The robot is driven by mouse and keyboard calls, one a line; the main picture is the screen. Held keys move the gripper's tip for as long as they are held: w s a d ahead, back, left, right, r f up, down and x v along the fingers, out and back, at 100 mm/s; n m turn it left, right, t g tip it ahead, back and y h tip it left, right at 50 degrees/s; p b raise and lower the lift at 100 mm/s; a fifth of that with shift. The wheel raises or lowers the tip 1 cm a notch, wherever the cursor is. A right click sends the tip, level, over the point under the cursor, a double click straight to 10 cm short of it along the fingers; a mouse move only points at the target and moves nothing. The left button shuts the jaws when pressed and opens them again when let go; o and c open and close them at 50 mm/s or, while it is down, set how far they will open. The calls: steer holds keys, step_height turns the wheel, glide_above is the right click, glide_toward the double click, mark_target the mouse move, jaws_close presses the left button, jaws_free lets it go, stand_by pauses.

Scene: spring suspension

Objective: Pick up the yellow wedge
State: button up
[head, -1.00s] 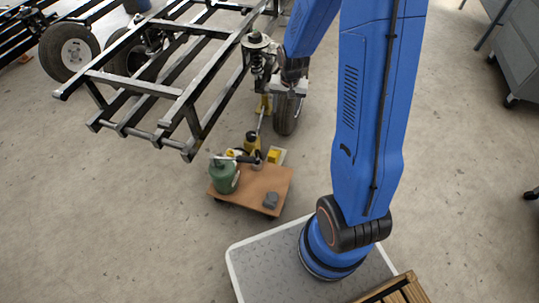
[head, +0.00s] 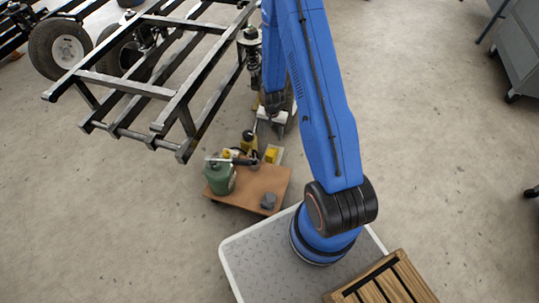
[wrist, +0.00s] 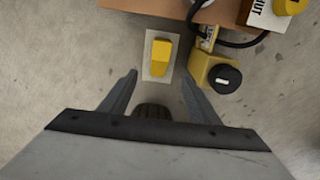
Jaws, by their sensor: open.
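The yellow wedge (wrist: 160,53) lies on a pale rectangular pad (wrist: 148,73) on the floor, beside the edge of a brown board. In the head view the wedge (head: 271,156) shows just behind the board, below my gripper (head: 271,117). In the wrist view my gripper (wrist: 158,92) is open with its two fingers apart. The wedge is ahead of the fingertips, roughly centred between them, and nothing is between the jaws. The gap in height between fingertips and wedge is hard to tell.
The brown board (head: 262,187) carries a green can (head: 220,178) and a grey block (head: 268,201). A yellow jack-like part with a black knob (wrist: 224,78) stands close right of the wedge. A black metal frame (head: 128,90) and a suspension strut (head: 251,45) stand nearby.

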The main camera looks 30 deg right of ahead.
mark_target(272, 153)
step_height(272, 153, down, 18)
steer(key=shift+s+a+r, duration=0.1)
steer(key=shift+r, duration=0.15)
jaws_close()
stand_by(0.9)
steer(key=shift+r, duration=0.1)
